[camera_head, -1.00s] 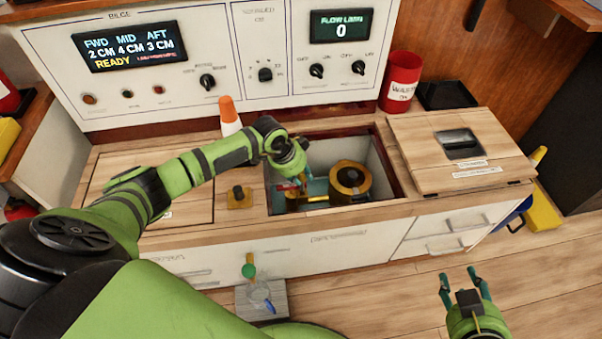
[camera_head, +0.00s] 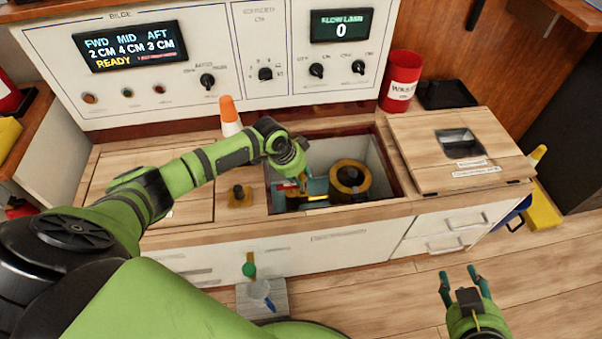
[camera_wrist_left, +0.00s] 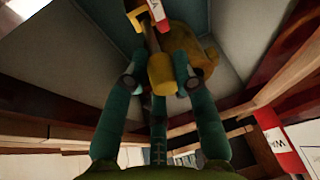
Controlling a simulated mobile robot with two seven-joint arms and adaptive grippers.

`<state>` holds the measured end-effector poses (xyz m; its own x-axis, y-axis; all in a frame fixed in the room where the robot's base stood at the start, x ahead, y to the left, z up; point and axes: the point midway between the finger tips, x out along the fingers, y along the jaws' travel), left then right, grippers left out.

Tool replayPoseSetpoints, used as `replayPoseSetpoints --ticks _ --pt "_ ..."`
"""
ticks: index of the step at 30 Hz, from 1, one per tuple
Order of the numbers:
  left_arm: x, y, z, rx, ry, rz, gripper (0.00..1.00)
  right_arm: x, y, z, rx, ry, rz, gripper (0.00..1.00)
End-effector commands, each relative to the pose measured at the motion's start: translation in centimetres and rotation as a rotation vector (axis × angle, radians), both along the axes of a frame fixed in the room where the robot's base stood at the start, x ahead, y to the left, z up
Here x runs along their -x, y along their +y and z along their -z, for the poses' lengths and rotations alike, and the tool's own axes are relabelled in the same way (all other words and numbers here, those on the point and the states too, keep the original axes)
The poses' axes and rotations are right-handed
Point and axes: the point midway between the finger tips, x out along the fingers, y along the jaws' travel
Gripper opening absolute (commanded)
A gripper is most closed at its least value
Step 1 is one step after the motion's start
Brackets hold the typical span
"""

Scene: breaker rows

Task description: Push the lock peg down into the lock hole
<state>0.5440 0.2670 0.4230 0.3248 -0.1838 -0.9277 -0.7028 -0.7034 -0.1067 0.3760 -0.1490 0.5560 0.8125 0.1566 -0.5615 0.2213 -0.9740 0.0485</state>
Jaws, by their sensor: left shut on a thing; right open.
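My left gripper (camera_head: 301,180) reaches down into the open well in the counter. In the left wrist view its fingers (camera_wrist_left: 162,84) are shut on a brass-yellow piece (camera_wrist_left: 162,72), with a yellow bracket and a red-and-white tag (camera_wrist_left: 157,10) just beyond it. I cannot tell whether this piece is the lock peg. The lock hole cannot be made out; the gripper and the well's shadow hide much there. A round brass fitting (camera_head: 350,177) with a dark centre stands to the right in the well. My right gripper (camera_head: 459,277) is open and empty above the floor.
The well's wooden rim (camera_head: 398,203) surrounds the left gripper closely. A brass plate with a dark knob (camera_head: 238,196) sits left of the well. An orange-and-white cone (camera_head: 230,117) and a red bin (camera_head: 401,80) stand behind. A raised wooden lid (camera_head: 430,145) lies right.

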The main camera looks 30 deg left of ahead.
Motion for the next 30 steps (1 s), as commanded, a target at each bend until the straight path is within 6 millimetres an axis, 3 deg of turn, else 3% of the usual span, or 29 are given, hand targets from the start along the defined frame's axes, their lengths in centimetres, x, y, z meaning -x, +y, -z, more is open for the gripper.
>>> replayPoseSetpoints --ticks 30 --pt "0.0 0.0 2.7 0.0 0.0 0.0 0.0 0.0 0.0 1.6 0.0 0.0 0.0 0.44"
